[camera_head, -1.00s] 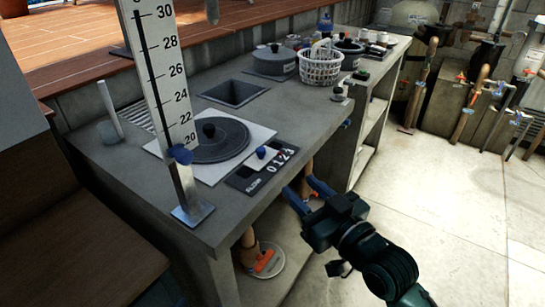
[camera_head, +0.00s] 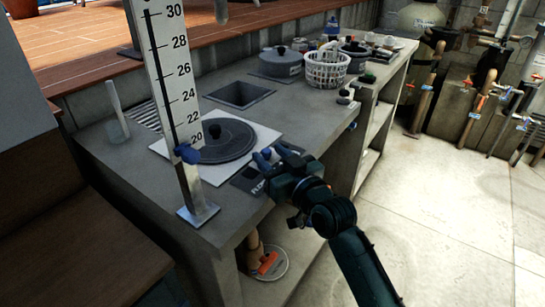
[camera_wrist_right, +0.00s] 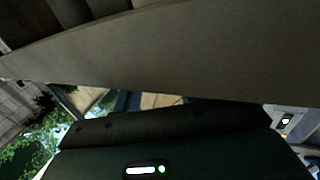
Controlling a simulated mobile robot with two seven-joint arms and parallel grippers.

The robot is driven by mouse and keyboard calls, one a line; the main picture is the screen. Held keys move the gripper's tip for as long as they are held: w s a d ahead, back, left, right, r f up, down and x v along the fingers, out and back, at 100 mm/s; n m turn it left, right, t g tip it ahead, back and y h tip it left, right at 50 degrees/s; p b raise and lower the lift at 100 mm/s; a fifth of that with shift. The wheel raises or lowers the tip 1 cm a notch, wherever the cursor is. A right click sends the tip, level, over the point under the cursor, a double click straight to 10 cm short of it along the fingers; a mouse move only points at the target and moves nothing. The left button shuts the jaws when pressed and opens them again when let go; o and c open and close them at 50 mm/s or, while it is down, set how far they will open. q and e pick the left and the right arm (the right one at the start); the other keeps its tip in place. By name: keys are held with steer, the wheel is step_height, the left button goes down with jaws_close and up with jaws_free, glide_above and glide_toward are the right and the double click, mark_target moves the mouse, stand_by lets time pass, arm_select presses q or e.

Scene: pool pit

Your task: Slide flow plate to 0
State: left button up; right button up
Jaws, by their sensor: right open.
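The dark flow plate (camera_head: 246,180) lies on the grey counter beside the round black lid. Only its left part with the FLOW lettering shows; my right gripper hides the digits. A small blue knob (camera_head: 267,153) shows at the fingertips, and the white slider under it is mostly covered. My right gripper (camera_head: 276,155) is open, its blue fingers over the plate and close to the knob. I cannot tell whether they touch it. The right wrist view shows a grey surface and a dark green body, with no plate or knob. My left gripper is not in view.
A tall numbered gauge (camera_head: 168,75) with a blue pointer stands at the counter's left front. The round black lid (camera_head: 222,141) lies on a white sheet. A square opening (camera_head: 239,94), a white basket (camera_head: 325,70) and pots sit farther back.

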jaws_close()
stand_by(0.4)
